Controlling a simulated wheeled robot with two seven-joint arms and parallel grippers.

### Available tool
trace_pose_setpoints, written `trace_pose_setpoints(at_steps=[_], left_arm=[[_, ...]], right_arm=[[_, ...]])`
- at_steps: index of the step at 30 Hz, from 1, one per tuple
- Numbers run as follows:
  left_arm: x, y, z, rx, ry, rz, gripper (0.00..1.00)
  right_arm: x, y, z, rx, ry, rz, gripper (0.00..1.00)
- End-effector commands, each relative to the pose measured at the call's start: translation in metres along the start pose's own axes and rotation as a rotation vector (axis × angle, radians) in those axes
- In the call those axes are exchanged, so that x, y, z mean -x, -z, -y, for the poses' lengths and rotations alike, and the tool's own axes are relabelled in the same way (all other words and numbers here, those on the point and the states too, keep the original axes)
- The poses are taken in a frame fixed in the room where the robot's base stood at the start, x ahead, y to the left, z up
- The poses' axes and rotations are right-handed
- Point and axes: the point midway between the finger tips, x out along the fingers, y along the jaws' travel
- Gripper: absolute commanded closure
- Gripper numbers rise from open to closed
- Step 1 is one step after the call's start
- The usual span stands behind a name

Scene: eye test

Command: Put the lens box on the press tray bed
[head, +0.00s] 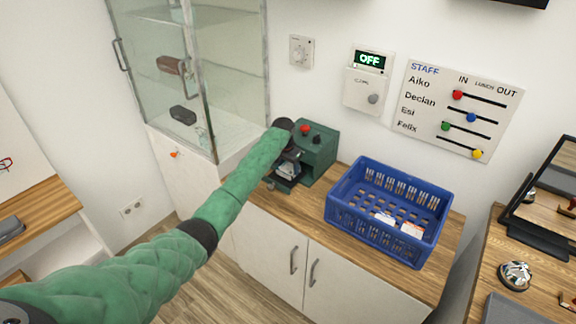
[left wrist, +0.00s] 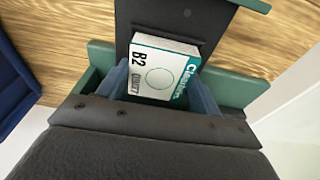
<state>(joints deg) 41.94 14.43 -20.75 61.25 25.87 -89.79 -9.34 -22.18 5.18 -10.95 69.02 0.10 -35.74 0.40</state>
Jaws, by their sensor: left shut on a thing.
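The lens box (left wrist: 160,72) is white with a teal side, marked "B2". My left gripper (left wrist: 161,92) is shut on it, with one blue-grey finger at each side. In the left wrist view the box lies over a dark plate of the press (left wrist: 150,18). I cannot tell whether it touches the plate. In the head view the green press (head: 318,152) stands at the left end of the wooden counter. My left gripper (head: 286,172) is at its front left, partly hidden by my arm. My right gripper is not in view.
A blue crate (head: 345,205) with a few small boxes inside stands right of the press on the counter (head: 290,217). A glass cabinet (head: 235,85) rises behind my left arm. A staff board (head: 462,105) and an "OFF" sign (head: 370,60) hang on the wall.

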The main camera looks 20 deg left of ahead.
Motion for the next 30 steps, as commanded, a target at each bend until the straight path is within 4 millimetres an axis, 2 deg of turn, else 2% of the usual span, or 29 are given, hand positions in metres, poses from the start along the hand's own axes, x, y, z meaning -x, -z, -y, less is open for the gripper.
trace_pose_setpoints(at_steps=[7,8,10,11,23,25,27,30], left_arm=[[-0.003,0.000,0.000,0.000,0.000,0.000,0.58],[-0.002,0.000,0.000,0.000,0.000,-0.001,0.30],[-0.002,0.000,0.000,0.000,0.000,0.000,0.16],[-0.002,0.000,0.000,0.000,0.000,0.000,0.14],[0.004,0.000,0.000,0.000,0.000,-0.001,0.14],[0.012,0.001,0.000,0.000,0.000,-0.003,0.14],[0.023,0.001,0.000,0.001,0.000,-0.004,0.14],[0.042,0.001,0.000,0.000,0.000,-0.004,0.14]], right_arm=[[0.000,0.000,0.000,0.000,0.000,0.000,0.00],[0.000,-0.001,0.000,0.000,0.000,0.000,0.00],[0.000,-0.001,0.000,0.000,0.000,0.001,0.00],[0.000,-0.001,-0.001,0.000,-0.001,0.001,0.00],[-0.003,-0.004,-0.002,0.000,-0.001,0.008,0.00],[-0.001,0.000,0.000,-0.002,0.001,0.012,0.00],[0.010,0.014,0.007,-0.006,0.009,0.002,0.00],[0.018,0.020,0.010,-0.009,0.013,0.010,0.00]])
